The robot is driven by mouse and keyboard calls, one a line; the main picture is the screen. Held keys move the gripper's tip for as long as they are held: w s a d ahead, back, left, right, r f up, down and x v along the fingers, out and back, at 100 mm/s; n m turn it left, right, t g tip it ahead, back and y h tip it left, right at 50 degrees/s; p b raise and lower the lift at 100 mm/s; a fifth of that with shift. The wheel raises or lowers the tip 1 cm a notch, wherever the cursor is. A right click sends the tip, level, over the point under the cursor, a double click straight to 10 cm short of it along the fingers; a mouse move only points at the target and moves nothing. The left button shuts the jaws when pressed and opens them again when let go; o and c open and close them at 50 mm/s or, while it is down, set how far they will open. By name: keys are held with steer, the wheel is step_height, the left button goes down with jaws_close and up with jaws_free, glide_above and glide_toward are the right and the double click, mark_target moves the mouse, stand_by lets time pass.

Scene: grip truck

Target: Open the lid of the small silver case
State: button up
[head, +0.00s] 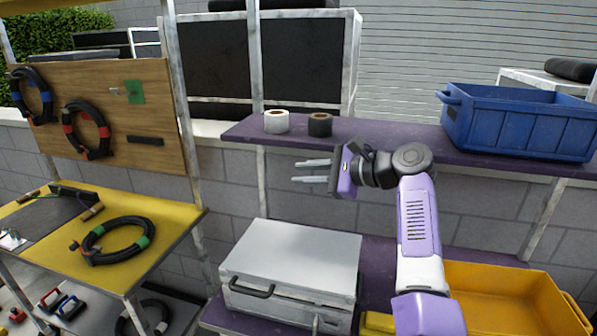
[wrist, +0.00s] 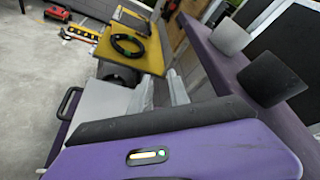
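The small silver case (head: 292,257) sits on the lower purple shelf in the head view, with its lid down flat and a dark handle (head: 251,288) on its front. Part of the case (wrist: 115,104) shows at the left of the wrist view, beyond my gripper body. My gripper (head: 314,171) is above the case, pointing left, clear of it and just below the upper shelf's level. Its two fingers are apart with nothing between them. The wrist view shows the fingers (wrist: 163,93) partly hidden behind the gripper body.
The upper purple shelf (head: 372,135) holds a white roll (head: 276,122), a black roll (head: 320,124) and a blue bin (head: 520,123). A yellow bin (head: 510,298) stands right of the case. A yellow table (head: 150,212) with a coiled cable (head: 118,240) is at left.

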steer(key=shift+s+d+r+p, duration=0.35)
steer(key=shift+d+p, duration=0.2)
steer(key=shift+d, duration=0.3)
steer(key=shift+s+d+r+p, duration=0.2)
steer(key=shift+d+r+p, duration=0.2)
steer(key=shift+d+p, duration=0.3)
steer(key=shift+s+d+r+p, duration=0.35)
steer(key=shift+d+p, duration=0.1)
steer(key=shift+d, duration=0.5)
steer(key=shift+w, duration=0.1)
steer(key=shift+r+p, duration=0.1)
steer(key=shift+p, duration=0.3)
